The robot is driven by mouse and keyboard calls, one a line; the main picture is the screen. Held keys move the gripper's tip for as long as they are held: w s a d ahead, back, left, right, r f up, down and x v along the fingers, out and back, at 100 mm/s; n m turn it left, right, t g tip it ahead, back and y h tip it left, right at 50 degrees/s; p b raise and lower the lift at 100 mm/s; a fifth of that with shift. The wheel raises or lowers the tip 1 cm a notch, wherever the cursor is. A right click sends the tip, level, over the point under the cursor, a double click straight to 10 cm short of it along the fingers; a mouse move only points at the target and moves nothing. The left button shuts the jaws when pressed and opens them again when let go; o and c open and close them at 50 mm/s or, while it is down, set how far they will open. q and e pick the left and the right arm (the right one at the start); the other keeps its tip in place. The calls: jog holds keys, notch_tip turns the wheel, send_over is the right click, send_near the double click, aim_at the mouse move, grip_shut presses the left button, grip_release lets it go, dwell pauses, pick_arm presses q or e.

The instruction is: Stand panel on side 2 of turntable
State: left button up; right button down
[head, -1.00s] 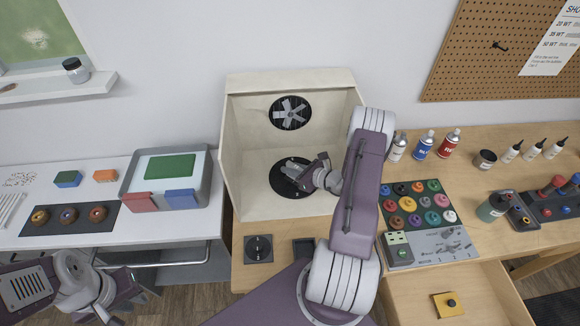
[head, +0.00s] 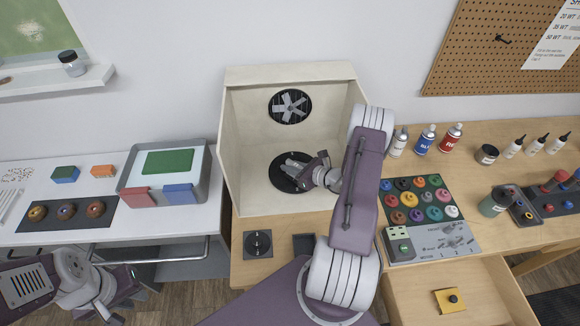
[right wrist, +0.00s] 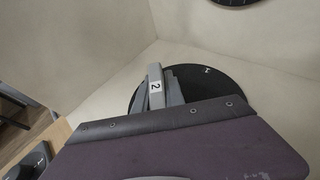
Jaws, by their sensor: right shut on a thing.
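The black turntable (head: 281,184) lies on the floor of the open cream booth. In the right wrist view the turntable (right wrist: 225,88) shows a white "1" near its far edge. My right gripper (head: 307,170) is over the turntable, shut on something.
The booth (head: 229,150) has side walls close around my right arm and a fan (head: 290,106) at the back. A grey tray (head: 207,190) stands on the left table. Paint pots, bottles and an open drawer (head: 410,296) are on the right.

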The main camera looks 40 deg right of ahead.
jog(key=shift+f, duration=0.15)
jog(key=c, duration=1.3)
grip_release()
jog(key=shift+s+d, duration=0.2)
jog(key=shift+s, duration=0.2)
jog(key=b+v, duration=0.2)
jog(key=v, duration=0.6)
jog(key=shift+s+a+r, duration=0.1)
jog(key=shift+s+r, duration=0.05)
jog(key=shift+r, duration=0.15)
jog(key=shift+f, duration=0.1)
